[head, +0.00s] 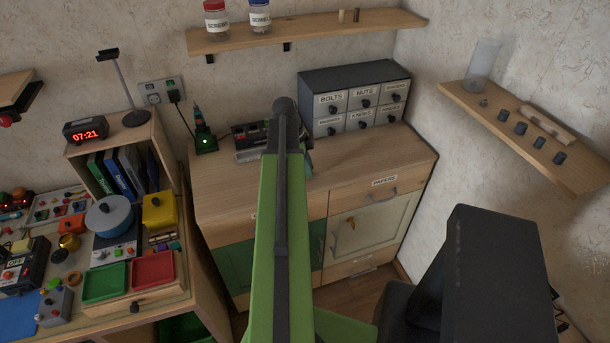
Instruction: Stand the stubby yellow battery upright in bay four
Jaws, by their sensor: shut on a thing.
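My green and black arm reaches forward over the wooden cabinet. My gripper (305,148) shows only as a dark sliver beside the arm's far end; its jaws are mostly hidden behind the arm. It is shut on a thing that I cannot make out. A dark, low device (247,154), which may be the battery charger, sits on the cabinet top just left of the gripper. Its right part is hidden by my arm, and its bays are too small to tell apart. I cannot pick out the stubby yellow battery.
A labelled drawer unit (351,100) stands right of the gripper against the wall. A dark green device with a lit light (205,142) stands left. The cabinet top (375,155) is clear at front right. A cluttered desk with red (153,271) and green trays (104,283) is at left.

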